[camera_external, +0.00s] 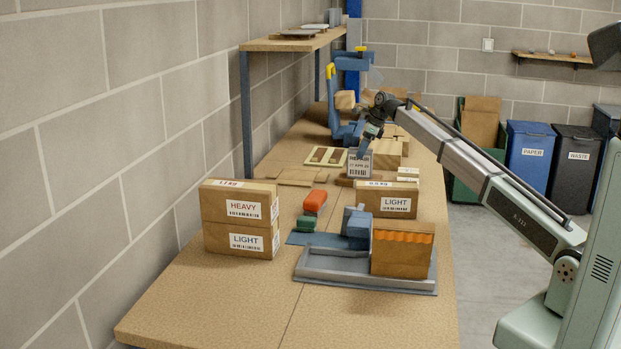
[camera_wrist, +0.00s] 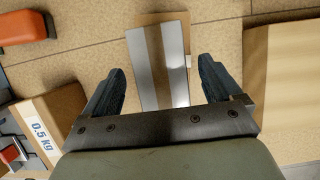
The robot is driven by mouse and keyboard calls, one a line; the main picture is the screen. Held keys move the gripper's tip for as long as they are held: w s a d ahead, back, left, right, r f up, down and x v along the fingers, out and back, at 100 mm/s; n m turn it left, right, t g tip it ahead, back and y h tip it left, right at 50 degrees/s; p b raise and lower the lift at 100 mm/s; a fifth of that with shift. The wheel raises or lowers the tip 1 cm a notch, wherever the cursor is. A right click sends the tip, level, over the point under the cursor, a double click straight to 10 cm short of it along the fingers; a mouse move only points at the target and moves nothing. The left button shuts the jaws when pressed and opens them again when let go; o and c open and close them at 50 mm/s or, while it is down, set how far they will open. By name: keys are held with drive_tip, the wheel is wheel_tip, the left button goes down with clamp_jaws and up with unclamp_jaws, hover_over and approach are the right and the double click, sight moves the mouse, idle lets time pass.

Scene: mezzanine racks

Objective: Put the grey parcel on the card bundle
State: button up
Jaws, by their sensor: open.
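The grey parcel (camera_external: 359,164) stands upright with a barcode label on its face. From above, in the wrist view, the grey parcel (camera_wrist: 176,70) shows a brown strip down its middle. It appears to rest on a flat brown card piece, which looks like the card bundle (camera_external: 344,182); its brown edge also shows in the wrist view (camera_wrist: 165,18). My gripper (camera_external: 363,152) is open just above the parcel. In the wrist view my fingers lie on either side of the parcel's near end, apart from it. Whether they reach below its top is unclear.
A LIGHT carton (camera_external: 388,201) stands in front, and a larger carton (camera_external: 391,152) close behind. Flat card sheets (camera_external: 291,178) and a slatted pallet (camera_external: 326,157) lie left. Stacked HEAVY and LIGHT cartons (camera_external: 240,219), an orange tool (camera_external: 315,201) and a grey tray (camera_external: 330,266) are nearer.

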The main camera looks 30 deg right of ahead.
drive_tip(key=v, duration=0.7)
drive_tip(key=shift+s+d+r, duration=0.1)
drive_tip(key=shift+d+r, duration=0.05)
drive_tip(key=shift+r, duration=0.2)
